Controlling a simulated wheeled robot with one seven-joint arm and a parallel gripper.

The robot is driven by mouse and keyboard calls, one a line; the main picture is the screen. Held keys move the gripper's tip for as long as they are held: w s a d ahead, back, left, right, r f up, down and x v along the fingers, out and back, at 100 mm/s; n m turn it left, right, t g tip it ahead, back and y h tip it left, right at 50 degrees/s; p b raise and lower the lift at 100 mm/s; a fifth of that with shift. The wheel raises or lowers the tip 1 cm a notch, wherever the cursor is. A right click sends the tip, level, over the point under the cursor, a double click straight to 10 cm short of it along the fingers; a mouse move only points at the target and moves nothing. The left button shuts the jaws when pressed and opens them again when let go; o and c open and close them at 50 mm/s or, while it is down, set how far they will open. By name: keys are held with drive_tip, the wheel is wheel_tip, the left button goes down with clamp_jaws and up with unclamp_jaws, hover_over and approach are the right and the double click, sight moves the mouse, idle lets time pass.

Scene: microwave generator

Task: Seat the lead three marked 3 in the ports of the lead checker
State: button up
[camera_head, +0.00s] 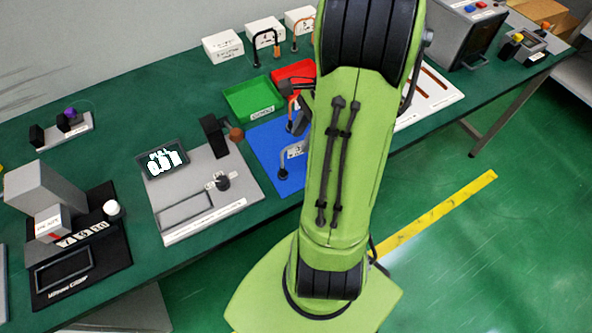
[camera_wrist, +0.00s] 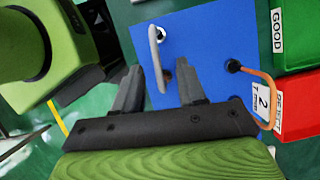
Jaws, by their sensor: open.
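In the wrist view my gripper (camera_wrist: 160,88) is open and empty over the blue mat (camera_wrist: 205,45). A grey looped lead (camera_wrist: 154,48) with dark ends lies ahead, in line with the gap between the fingers, and I see no contact. Its mark is not readable. It also shows in the head view (camera_head: 283,162) beside a small white tag. An orange lead (camera_wrist: 268,88) has a tag reading 2 and lies right of my fingers. My arm hides much of the mat in the head view. I cannot tell for sure which device is the lead checker.
A green GOOD tray (camera_head: 248,98) and a red tray (camera_head: 290,78) stand behind the mat. White boxes (camera_head: 222,46) with leads stand farther back. A grey panel with a display (camera_head: 163,160) is left of the mat. A black-based device (camera_head: 60,275) stands farther left.

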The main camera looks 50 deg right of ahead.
sight(297, 151)
drive_tip(key=b+x, duration=0.2)
drive_tip(key=x, duration=0.3)
drive_tip(key=shift+a+f, duration=0.1)
drive_tip(key=shift+f, duration=0.25)
drive_tip(key=shift+s+r, duration=0.1)
clamp_jaws()
